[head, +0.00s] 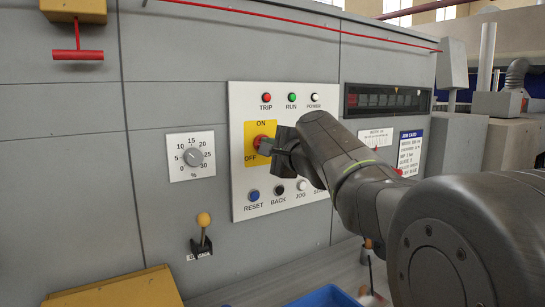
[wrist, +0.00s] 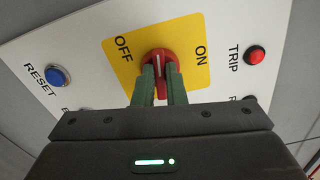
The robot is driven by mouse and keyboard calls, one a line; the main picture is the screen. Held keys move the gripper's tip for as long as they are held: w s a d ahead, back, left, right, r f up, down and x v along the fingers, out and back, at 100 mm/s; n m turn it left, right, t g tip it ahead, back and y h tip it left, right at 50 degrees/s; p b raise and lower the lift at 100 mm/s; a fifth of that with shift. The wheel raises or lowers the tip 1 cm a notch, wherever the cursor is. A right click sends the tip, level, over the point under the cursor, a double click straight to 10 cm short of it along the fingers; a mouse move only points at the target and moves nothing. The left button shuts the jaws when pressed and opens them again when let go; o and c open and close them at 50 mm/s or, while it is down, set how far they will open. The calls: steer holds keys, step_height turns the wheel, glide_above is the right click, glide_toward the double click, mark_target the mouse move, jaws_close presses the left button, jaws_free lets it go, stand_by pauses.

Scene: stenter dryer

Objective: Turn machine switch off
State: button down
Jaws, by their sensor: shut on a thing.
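The machine switch is a red rotary knob (head: 261,143) on a yellow plate (head: 252,131) marked ON at the top and OFF at the lower left. In the wrist view the red knob (wrist: 159,57) sits between OFF on the left and ON on the right. Its white line runs roughly up and down there, between the two words. My gripper (head: 272,147) reaches the knob from the right. Its two green fingers (wrist: 161,85) are closed on either side of the knob's handle.
Trip, run and power lamps (head: 291,97) lie above the plate, and reset, back and jog buttons (head: 278,190) below. A percent dial (head: 192,157) is to the left, with a yellow-knobbed lever (head: 204,221) under it. A display (head: 386,100) is to the right.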

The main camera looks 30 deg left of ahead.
steer(key=shift+f+n+b, duration=0.15)
steer(key=shift+n+b, duration=0.55)
steer(key=shift+n, duration=0.3)
steer(key=c, duration=1.5)
jaws_free()
steer(key=b+v, duration=0.1)
steer(key=v, duration=1.3)
steer(key=shift+a+b, duration=0.1)
steer(key=shift+b, duration=0.3)
steer(key=p+x, duration=0.1)
steer(key=x, duration=1.3)
steer(key=shift+p, duration=0.35)
